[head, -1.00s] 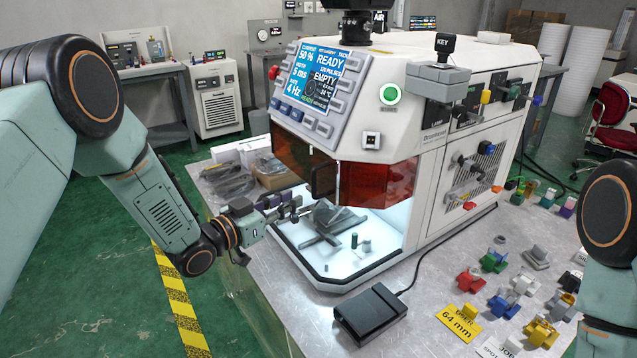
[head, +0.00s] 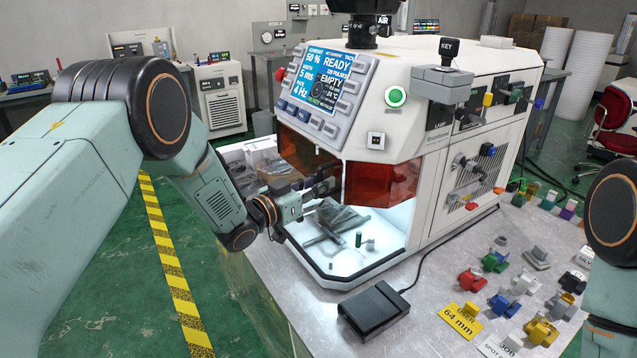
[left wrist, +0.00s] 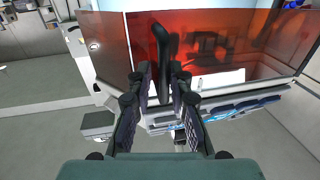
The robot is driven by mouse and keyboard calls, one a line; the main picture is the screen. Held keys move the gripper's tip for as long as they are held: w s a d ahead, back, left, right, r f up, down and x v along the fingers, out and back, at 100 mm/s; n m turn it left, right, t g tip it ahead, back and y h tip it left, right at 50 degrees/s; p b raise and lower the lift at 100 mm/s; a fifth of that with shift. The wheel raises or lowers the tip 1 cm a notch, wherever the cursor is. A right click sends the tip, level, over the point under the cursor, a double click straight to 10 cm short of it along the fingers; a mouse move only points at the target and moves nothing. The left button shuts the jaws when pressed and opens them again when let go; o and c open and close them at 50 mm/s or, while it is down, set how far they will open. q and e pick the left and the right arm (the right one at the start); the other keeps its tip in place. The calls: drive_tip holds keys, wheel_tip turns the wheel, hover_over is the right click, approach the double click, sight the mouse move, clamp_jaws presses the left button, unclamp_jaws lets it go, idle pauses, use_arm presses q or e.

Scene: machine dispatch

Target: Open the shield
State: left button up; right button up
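The shield (head: 385,182) is a translucent orange-red panel on the front of the white machine (head: 420,110), hanging above its lit work bay. It fills the upper part of the left wrist view (left wrist: 225,45). Its black upright handle (left wrist: 161,50) stands between the two fingers of my left gripper (left wrist: 162,72). The fingers look open, one on each side of the handle; firm contact does not show. In the head view my left gripper (head: 312,190) is at the shield's left part. My right arm shows at the right edge, its gripper out of view.
The bay floor (head: 345,262) holds a grey fixture and small parts. A black pedal (head: 374,308) lies in front of the machine. Several coloured parts and a yellow label (head: 460,322) cover the table's right side. A screen (head: 322,80) reads READY and EMPTY.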

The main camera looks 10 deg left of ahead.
use_arm(q)
drive_tip(key=shift+w+d+f, duration=0.1)
drive_tip(key=shift+w+f, duration=0.2)
drive_tip(key=shift+w, duration=0.1)
drive_tip(key=shift+c, duration=0.5)
drive_tip(key=shift+w+f, duration=0.1)
drive_tip(key=shift+w, duration=0.05)
drive_tip(key=shift+c, duration=0.8)
clamp_jaws()
drive_tip(key=shift+s+a+r, duration=0.2)
drive_tip(key=shift+s, duration=0.05)
drive_tip(key=shift+w+d, duration=0.15)
drive_tip(key=shift+w, duration=0.05)
